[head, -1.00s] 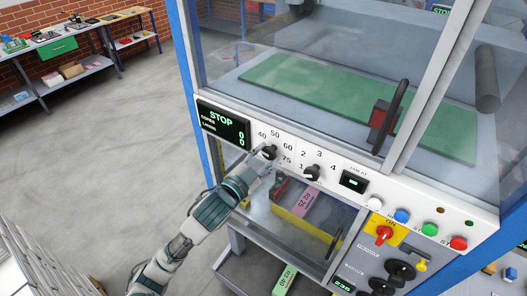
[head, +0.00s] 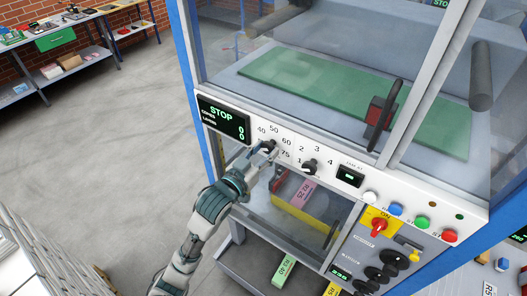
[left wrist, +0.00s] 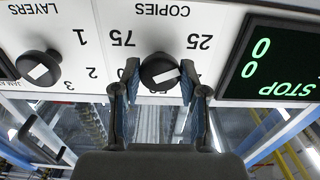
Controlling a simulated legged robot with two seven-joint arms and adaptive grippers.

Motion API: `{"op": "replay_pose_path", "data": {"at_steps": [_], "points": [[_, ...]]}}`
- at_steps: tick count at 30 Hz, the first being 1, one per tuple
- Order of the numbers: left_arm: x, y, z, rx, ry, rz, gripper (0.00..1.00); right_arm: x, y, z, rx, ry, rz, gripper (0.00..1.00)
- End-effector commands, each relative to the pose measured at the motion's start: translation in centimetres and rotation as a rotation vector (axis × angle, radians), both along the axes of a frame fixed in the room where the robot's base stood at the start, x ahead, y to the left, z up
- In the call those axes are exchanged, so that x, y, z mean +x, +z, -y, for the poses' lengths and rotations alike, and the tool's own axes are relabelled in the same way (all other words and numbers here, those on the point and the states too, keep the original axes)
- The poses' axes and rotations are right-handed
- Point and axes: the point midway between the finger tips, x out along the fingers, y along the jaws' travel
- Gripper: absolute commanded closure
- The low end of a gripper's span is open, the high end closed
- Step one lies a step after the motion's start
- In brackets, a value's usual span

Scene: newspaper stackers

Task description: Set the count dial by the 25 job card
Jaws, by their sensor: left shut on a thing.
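In the left wrist view, upside down, the dial (left wrist: 162,72) lies under COPIES between 75 and 25. A pink card (head: 301,192), seemingly marked 25, lies in the bay below. My right gripper is not in view.
The display (head: 222,119) reads STOP with two zeros. The LAYERS dial (head: 309,166) is right of the count dial. Coloured buttons (head: 396,209) and a red switch (head: 379,225) are further right. A green card (head: 283,269) lies below. The floor at left is clear.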

Motion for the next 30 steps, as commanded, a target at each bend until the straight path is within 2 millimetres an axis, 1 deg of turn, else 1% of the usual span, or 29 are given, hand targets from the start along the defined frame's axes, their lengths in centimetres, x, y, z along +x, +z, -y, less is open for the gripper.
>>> {"op": "replay_pose_path", "data": {"at_steps": [13, 14, 15, 16, 23, 26, 30], "points": [[0.1, 0.3, -0.2, -0.009, 0.004, 0.003, 0.92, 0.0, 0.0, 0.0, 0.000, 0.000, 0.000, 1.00], [0.1, 0.3, -0.2, -0.010, 0.004, 0.004, 0.50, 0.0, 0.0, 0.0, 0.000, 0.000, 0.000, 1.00], [0.1, 0.3, -0.2, -0.009, 0.004, 0.003, 0.40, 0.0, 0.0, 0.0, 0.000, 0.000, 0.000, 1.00], [0.1, 0.3, -0.2, -0.009, 0.004, 0.003, 0.33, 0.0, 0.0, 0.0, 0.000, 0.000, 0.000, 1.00], [0.0, 0.2, -0.1, -0.008, 0.002, 0.001, 0.33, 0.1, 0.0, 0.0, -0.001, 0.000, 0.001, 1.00], [-0.3, 0.2, -0.2, -0.007, 0.002, 0.001, 0.33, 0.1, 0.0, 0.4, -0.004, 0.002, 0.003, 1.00], [-1.6, 0.1, -1.2, -0.007, 0.002, 0.001, 0.33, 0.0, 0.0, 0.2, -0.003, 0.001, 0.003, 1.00]]}}
